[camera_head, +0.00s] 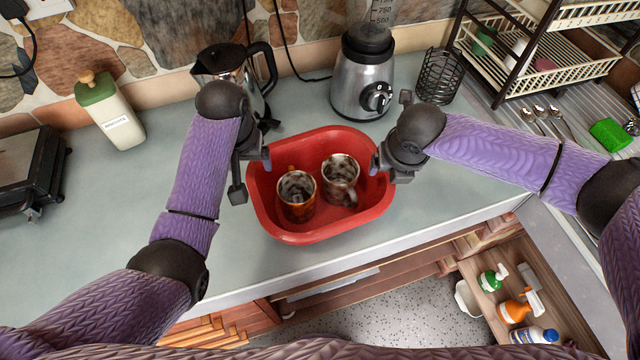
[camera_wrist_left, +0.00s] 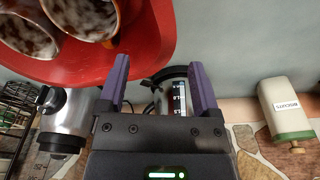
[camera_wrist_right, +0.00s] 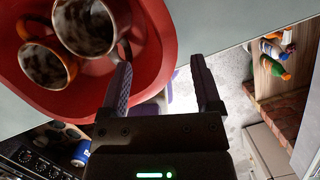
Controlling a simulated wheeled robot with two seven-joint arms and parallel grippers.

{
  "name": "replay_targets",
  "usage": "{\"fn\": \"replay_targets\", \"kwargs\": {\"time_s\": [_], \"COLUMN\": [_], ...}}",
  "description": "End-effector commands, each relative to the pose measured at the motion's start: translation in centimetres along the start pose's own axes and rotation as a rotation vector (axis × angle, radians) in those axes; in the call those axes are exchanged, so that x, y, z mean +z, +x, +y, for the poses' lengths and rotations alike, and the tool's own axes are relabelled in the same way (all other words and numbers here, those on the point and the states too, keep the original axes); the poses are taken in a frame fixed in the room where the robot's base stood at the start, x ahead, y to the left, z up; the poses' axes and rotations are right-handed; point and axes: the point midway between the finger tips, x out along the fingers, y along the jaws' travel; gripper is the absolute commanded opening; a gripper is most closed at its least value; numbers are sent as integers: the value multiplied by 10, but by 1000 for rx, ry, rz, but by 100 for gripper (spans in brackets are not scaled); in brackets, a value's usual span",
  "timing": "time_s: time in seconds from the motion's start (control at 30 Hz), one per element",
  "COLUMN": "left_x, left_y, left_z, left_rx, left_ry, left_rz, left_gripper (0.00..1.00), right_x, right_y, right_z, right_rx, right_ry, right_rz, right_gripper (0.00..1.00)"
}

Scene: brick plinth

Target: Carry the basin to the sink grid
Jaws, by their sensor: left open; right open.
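The red basin (camera_head: 325,222) stands on the grey counter with two mottled mugs in it, a left mug (camera_head: 297,198) and a right mug (camera_head: 341,178). My left gripper (camera_head: 253,178) is open at the basin's left rim. In the left wrist view one finger overlaps the red basin (camera_wrist_left: 140,45) and the other is outside it. My right gripper (camera_head: 381,168) is open at the right rim. In the right wrist view one finger overlaps the basin (camera_wrist_right: 95,100) and the other is outside. A ribbed metal surface (camera_head: 515,112) lies at right; I cannot tell whether it is the sink grid.
A kettle (camera_head: 225,62) and a blender (camera_head: 362,80) stand behind the basin. A wire holder (camera_head: 440,75) and a dish rack (camera_head: 545,60) are at right. Spoons (camera_head: 541,112) and a green sponge (camera_head: 610,134) lie on the ribbed surface.

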Motion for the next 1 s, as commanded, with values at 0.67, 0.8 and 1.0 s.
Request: {"fn": "replay_targets", "kwargs": {"time_s": [0.67, 0.8, 1.0], "left_x": [0, 0, 0], "left_y": [75, 75, 74], "left_z": [0, 0, 0], "left_rx": [0, 0, 0], "left_ry": [1, 1, 1], "left_rz": [0, 0, 0], "left_gripper": [82, 80, 37], "right_x": [0, 0, 0], "right_y": [75, 74, 74], "right_z": [0, 0, 0], "right_rx": [-1, -1, -1], "right_ry": [-1, -1, 0], "right_rz": [0, 0, 0], "right_gripper": [82, 80, 37]}}
